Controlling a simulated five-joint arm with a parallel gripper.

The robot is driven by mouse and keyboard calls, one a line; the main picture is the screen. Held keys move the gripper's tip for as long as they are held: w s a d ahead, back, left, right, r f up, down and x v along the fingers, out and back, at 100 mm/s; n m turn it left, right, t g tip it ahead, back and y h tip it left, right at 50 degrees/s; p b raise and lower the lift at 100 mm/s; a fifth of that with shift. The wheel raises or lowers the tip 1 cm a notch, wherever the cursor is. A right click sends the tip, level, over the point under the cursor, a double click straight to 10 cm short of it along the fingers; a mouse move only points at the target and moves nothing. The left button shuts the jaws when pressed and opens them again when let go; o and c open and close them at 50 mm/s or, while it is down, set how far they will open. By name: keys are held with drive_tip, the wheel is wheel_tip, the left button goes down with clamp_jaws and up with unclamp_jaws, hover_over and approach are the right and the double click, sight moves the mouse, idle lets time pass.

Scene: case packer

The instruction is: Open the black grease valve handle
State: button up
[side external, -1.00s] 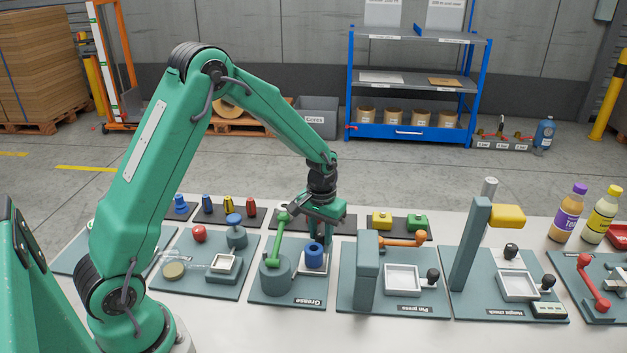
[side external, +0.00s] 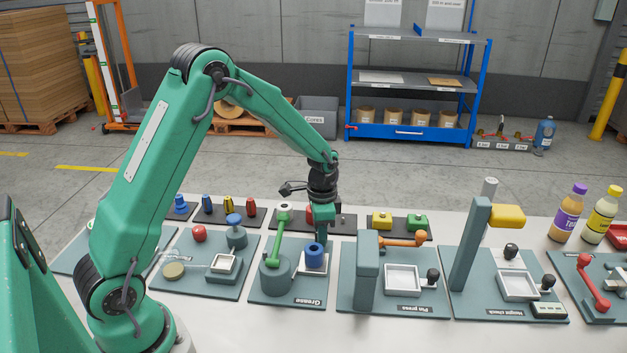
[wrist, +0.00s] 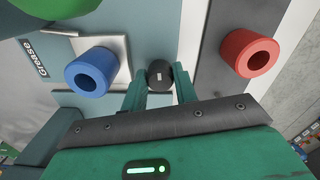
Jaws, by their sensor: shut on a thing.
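The black grease valve handle (wrist: 158,72) is a small dark round knob in the wrist view, between my two green fingertips. My gripper (side external: 323,236) is shut on it, and the fingers reach down behind the blue hollow cylinder (side external: 314,254) in the side view. The knob is hidden there. The blue cylinder also shows in the wrist view (wrist: 91,72), left of the knob, beside the Grease label. It sits on a pale square on the grease station's plate (side external: 262,297). How far the handle is turned cannot be told.
The green spout arm (side external: 275,246) rises from a round grey base (side external: 276,277) left of the blue cylinder. A red hollow cylinder (wrist: 249,54) stands right of the knob in the wrist view. The pin press (side external: 367,275) stands close on the right.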

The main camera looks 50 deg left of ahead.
drive_tip(key=shift+a+m, duration=0.15)
drive_tip(key=shift+m, duration=0.35)
drive_tip(key=o, duration=1)
drive_tip(key=shift+c, duration=0.2)
drive_tip(key=shift+r, duration=3.85)
drive_tip(key=shift+r, duration=0.1)
